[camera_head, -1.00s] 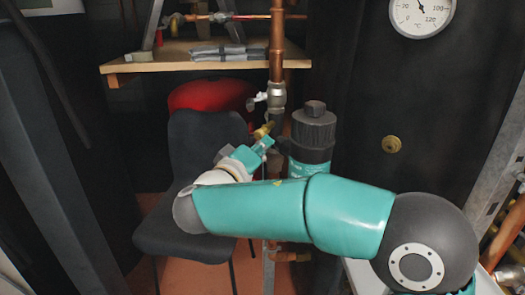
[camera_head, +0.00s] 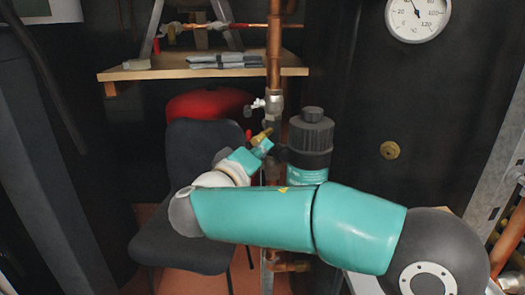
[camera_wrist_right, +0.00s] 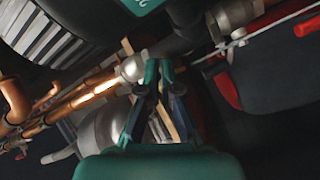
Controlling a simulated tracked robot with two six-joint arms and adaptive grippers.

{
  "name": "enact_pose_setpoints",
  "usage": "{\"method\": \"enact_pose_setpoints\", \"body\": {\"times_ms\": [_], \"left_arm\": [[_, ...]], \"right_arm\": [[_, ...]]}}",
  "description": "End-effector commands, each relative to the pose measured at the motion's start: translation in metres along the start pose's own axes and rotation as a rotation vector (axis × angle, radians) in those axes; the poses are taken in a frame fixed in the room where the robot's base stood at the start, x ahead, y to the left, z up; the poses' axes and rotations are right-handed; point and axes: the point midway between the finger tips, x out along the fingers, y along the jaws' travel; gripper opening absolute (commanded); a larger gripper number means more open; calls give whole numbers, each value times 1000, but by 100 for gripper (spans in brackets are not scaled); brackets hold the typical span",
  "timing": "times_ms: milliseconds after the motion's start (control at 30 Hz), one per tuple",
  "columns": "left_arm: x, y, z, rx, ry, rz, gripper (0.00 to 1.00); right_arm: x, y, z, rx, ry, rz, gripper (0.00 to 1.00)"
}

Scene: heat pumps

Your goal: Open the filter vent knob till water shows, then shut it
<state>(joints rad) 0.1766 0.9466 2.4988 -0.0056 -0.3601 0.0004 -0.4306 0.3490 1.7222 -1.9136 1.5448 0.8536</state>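The filter (camera_head: 309,160) is an upright teal and black cylinder beside the vertical copper pipe in the head view. A black ribbed cap with a smaller knob (camera_head: 313,114) tops it. My right gripper (camera_head: 264,146) is just left of the filter, its teal fingertips close to a small brass fitting (camera_head: 262,135); I cannot tell whether they touch it. In the right wrist view the fingertips of my right gripper (camera_wrist_right: 160,72) are close together, with a narrow gap. Whether anything is between them is unclear. No water shows. My left gripper is out of view.
The copper pipe (camera_head: 275,50) with a grey valve (camera_head: 273,101) runs close by the gripper. A wooden shelf (camera_head: 150,72) holds folded grey cloths (camera_head: 222,61). A dark chair (camera_head: 195,145) stands behind my arm. A round gauge (camera_head: 418,15) is on the dark panel at right.

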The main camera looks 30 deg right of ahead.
Motion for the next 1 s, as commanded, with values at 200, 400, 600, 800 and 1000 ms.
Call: {"method": "enact_pose_setpoints", "body": {"times_ms": [200, 400, 600, 800, 1000], "left_arm": [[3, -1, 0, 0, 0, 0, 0], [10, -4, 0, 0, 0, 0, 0], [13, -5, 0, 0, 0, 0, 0], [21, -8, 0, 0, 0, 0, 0], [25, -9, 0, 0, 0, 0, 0]], "right_arm": [[0, 2, -1, 5, 10, 2, 0], [0, 3, 5, 4, 7, 1, 0], [-9, 3, 6, 3, 7, 0, 0], [-32, 2, 6, 2, 8, -1, 0], [-54, 2, 6, 2, 6, 0, 0]]}}
